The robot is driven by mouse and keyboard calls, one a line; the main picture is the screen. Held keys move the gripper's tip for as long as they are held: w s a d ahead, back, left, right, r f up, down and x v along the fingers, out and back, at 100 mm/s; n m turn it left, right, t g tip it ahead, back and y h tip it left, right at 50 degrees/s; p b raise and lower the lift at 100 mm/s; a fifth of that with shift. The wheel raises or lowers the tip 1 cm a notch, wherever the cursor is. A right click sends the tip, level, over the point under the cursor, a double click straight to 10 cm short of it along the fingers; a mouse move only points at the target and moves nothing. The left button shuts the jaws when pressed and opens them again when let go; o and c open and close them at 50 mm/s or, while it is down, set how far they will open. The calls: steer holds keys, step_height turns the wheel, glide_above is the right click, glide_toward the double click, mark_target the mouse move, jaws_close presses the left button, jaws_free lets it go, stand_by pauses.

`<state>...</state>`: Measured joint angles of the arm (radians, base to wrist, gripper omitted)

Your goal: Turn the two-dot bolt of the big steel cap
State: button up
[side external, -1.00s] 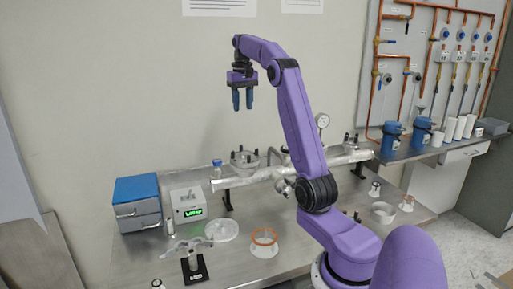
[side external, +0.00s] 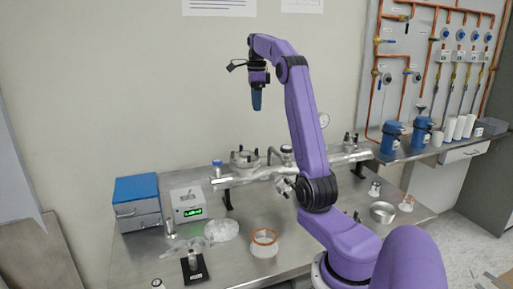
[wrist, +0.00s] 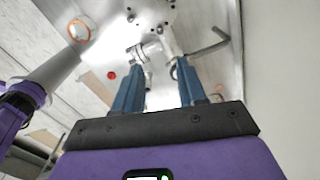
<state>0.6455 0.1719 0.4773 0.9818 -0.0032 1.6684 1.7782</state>
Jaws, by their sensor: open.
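In the side external view, a big round steel cap (side external: 244,161) with dark upright bolts sits near the left end of the steel pipe assembly (side external: 262,173). The dots on its bolts are too small to make out. My gripper (side external: 257,108) points down, high above the pipe and slightly right of the cap, touching nothing. It is seen nearly edge-on there. In the wrist view its two blue fingers (wrist: 160,68) stand apart with nothing held between them. Steel fittings show beyond the fingertips, but I cannot tell there which part is the cap.
A blue-topped box (side external: 137,188) and a grey unit with a green display (side external: 187,205) stand at the left. An orange-rimmed vessel (side external: 264,243) stands on the front bench. The air around my gripper is free.

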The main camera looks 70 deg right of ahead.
mark_target(256, 148)
step_height(256, 148, down, 18)
steer(key=shift+d+r, duration=0.1)
steer(key=shift+r, duration=0.15)
stand_by(0.5)
jaws_close()
